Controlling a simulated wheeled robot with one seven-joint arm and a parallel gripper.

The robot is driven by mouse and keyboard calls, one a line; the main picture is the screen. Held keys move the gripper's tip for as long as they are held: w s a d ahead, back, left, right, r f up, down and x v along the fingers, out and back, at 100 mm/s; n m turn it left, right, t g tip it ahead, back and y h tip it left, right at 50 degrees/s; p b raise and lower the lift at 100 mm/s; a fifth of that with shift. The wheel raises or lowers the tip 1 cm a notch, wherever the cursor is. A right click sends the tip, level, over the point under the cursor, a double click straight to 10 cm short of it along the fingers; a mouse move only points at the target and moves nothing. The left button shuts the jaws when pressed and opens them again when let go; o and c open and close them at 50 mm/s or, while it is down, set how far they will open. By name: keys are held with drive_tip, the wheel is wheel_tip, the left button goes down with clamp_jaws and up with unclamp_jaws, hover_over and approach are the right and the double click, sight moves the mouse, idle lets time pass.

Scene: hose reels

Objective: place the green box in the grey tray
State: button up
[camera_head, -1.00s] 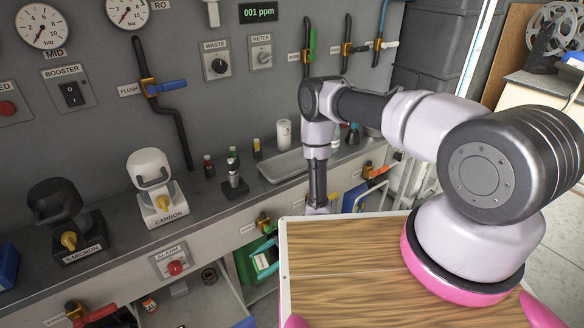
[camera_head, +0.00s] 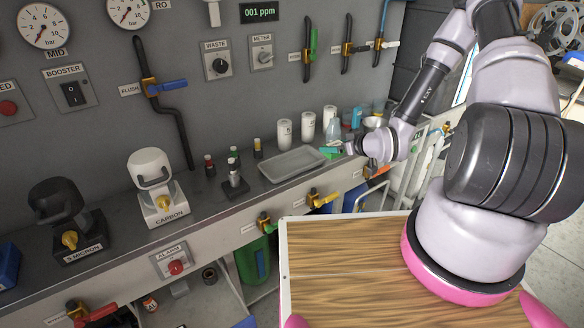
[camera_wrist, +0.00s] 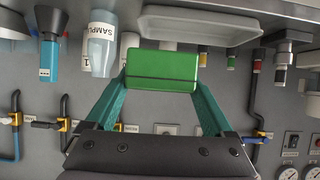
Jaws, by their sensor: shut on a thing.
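The green box (camera_wrist: 162,70) is clamped between the two teal fingers of my gripper (camera_wrist: 163,82), with a dark band across it in the wrist view. In the head view my gripper (camera_head: 332,150) is above the counter, just right of the grey tray, and the box there is small and partly hidden by the fingers. The grey tray (camera_head: 291,165) lies on the counter, empty as far as I see. It also shows in the wrist view (camera_wrist: 200,27), beyond the box and to its right; the box overlaps its edge.
White cylinders (camera_head: 284,133) stand behind the tray. A labelled sample bottle (camera_wrist: 98,48) is close to my left finger in the wrist view. Small vials (camera_head: 257,149) and a small dark stand (camera_head: 234,182) are left of the tray. Pipes and valves line the back wall.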

drive_tip(key=w+d+r+m+t+h, duration=0.1)
drive_tip(key=w+d+r+m+h, duration=0.5)
drive_tip(key=w+d+r, duration=0.2)
drive_tip(key=shift+w+d+r+t, duration=0.4)
drive_tip(key=shift+d+r, duration=0.25)
drive_tip(key=shift+r, duration=0.4)
drive_tip(key=shift+r, duration=0.2)
